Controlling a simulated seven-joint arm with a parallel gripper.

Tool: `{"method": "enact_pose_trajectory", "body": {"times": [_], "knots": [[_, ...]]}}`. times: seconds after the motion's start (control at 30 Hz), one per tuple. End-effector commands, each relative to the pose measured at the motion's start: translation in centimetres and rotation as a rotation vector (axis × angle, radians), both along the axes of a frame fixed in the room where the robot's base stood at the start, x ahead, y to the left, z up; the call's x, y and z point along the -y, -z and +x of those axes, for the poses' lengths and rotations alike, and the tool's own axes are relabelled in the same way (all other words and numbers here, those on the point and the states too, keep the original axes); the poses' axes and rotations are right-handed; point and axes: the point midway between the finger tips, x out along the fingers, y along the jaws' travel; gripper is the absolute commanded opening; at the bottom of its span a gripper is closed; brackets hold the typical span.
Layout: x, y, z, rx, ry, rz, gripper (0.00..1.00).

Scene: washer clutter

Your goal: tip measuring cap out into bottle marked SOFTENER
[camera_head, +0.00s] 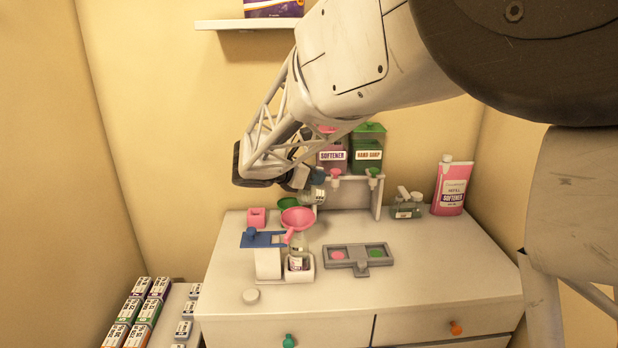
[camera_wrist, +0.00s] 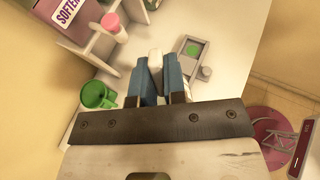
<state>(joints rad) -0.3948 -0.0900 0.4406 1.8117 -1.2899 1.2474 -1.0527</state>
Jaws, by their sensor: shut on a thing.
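My gripper (camera_head: 312,183) hangs over the back left of the counter, close to the pink funnel (camera_head: 297,218). In the wrist view its blue fingers (camera_wrist: 158,78) are shut on a whitish piece (camera_wrist: 155,60), apparently the measuring cap; in the head view a pale cup shape (camera_head: 315,194) shows at the fingers. Its contents are hidden. A pink bottle (camera_head: 452,187) at the back right reads SOFTENER. A dispenser marked SOFTENER (camera_head: 332,156) stands behind my gripper.
The HAND SOAP dispenser (camera_head: 368,155) stands beside the SOFTENER one. A grey tray (camera_head: 359,262) lies to the right. The counter's front right is clear.

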Motion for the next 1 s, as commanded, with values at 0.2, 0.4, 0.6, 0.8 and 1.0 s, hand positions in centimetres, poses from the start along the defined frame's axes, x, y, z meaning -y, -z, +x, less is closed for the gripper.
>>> {"method": "enact_pose_trajectory", "body": {"times": [0.2, 0.4, 0.6, 0.8, 1.0], "knots": [[0.1, 0.0, 0.1, -0.010, 0.000, 0.020, 0.00], [0.1, 0.0, 0.1, -0.012, 0.000, 0.022, 0.00], [0.6, -0.1, 0.3, -0.044, 0.003, 0.081, 0.00], [1.2, 0.0, 0.7, -0.109, 0.004, 0.195, 0.00], [1.8, 0.0, 1.1, -0.171, 0.002, 0.304, 0.00]]}}
